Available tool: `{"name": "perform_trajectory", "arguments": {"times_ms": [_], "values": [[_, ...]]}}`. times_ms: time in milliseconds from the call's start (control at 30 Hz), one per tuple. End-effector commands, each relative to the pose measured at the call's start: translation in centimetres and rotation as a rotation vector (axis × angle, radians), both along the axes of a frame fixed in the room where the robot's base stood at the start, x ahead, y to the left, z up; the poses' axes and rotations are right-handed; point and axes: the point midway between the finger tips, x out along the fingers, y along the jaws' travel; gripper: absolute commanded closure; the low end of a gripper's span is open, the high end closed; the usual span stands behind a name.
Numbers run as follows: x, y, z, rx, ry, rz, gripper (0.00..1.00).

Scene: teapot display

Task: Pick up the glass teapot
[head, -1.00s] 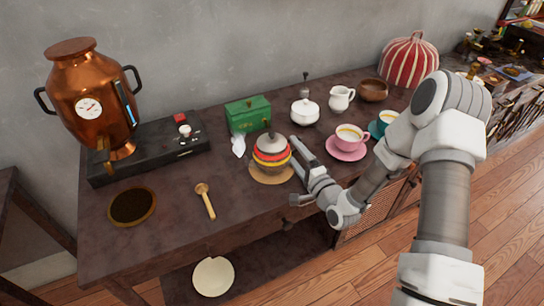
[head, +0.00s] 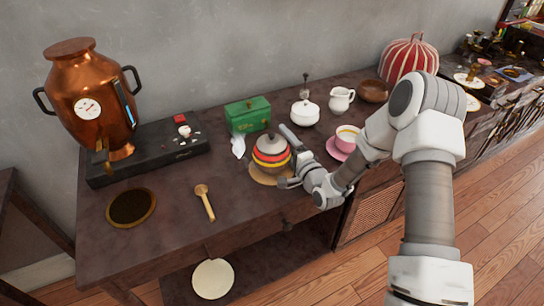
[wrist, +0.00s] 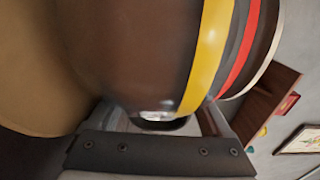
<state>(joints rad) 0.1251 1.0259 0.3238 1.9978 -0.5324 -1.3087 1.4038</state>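The teapot (head: 270,158) is a rounded brown pot with yellow, dark and red bands and a grey knobbed lid. It stands upright on a round tan mat (head: 259,178) on the dark table. My gripper (head: 286,157) is open at the pot's right side, one finger behind it and one in front. In the wrist view the pot (wrist: 140,45) fills the middle, very close to my palm, with my fingers partly hidden by it. I cannot tell whether the fingers touch it.
A green box (head: 248,114) and a crumpled white item (head: 238,146) are close behind and left. A white lidded pot (head: 305,113) and a pink cup (head: 347,133) with saucer stand right. A wooden spoon (head: 205,203) lies left. The front-left tabletop is mostly clear.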

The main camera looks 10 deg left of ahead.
Motion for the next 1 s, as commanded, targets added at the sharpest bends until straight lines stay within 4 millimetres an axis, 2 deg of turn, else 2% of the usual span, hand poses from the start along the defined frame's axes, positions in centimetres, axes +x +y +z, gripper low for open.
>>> {"name": "perform_trajectory", "arguments": {"times_ms": [33,300,333,767,1000], "values": [[0.0,0.0,0.0,-0.001,0.001,0.000,0.49],[0.0,0.0,0.0,-0.001,0.001,0.000,0.97],[0.0,0.0,0.0,-0.001,0.001,0.000,1.00],[0.0,0.0,0.3,0.003,-0.003,0.000,1.00],[0.1,0.0,1.2,0.005,-0.005,-0.001,1.00]]}}
